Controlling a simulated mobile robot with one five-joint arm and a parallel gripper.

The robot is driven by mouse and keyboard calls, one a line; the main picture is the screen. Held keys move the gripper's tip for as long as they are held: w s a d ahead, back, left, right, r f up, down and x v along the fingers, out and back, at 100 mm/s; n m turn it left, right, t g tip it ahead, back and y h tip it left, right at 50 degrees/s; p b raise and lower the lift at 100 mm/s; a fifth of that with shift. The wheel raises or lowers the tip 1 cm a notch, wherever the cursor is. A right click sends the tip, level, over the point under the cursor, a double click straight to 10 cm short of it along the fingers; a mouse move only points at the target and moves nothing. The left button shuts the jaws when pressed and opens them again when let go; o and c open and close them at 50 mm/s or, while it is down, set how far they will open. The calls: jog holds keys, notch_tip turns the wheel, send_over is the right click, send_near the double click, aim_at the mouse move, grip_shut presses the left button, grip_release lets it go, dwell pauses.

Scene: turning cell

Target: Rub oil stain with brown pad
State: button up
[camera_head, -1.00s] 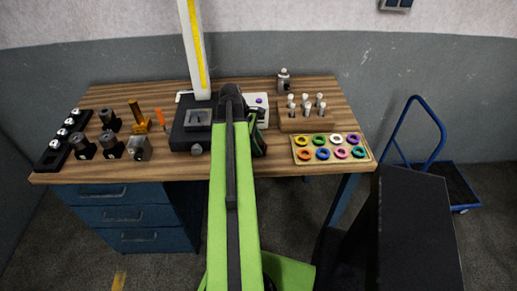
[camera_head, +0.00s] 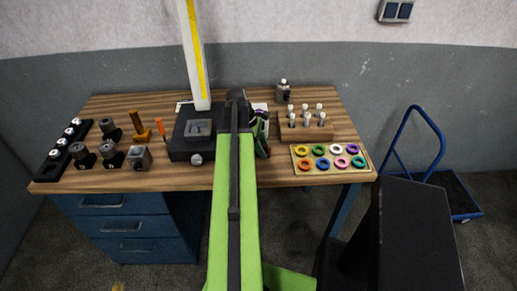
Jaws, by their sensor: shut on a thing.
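My green and black arm reaches over the front edge of the wooden bench (camera_head: 205,180). My gripper (camera_head: 261,140) is at its far end, low over the bench, right of the black block with a grey square plate (camera_head: 198,128). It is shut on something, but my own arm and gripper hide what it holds. I cannot make out the brown pad or the oil stain. A white plate with a purple spot (camera_head: 262,112) shows only in part behind my gripper.
A wooden block with several pegs (camera_head: 304,131) and a tray of coloured rings (camera_head: 330,165) stand to the right. A white and yellow upright (camera_head: 194,55) rises behind. Grey metal parts (camera_head: 110,155), an orange tool (camera_head: 152,122) and a black rack (camera_head: 60,160) are left. A blue trolley (camera_head: 440,150) stands right.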

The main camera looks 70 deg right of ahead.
aim_at(268, 169)
jog(key=shift+s+a, duration=0.25)
jog(key=shift+a, duration=0.35)
jog(key=shift+s+a, duration=0.3)
jog(key=shift+a, duration=0.3)
jog(key=shift+s+a, duration=0.25)
jog(key=shift+a, duration=0.35)
jog(key=shift+s+a+f, duration=0.1)
jog(key=shift+s+a, duration=0.15)
jog(key=shift+a, duration=0.35)
jog(key=shift+s+a, duration=0.2)
jog(key=shift+a, duration=0.45)
jog(key=shift+s+a+f, duration=0.1)
jog(key=shift+s+a, duration=0.15)
jog(key=shift+a, duration=0.35)
jog(key=shift+r, duration=0.1)
notch_tip(268, 169, up, 6)
jog(key=p, duration=0.6)
jog(key=shift+d, duration=0.1)
notch_tip(268, 169, up, 3)
jog(key=p, duration=0.3)
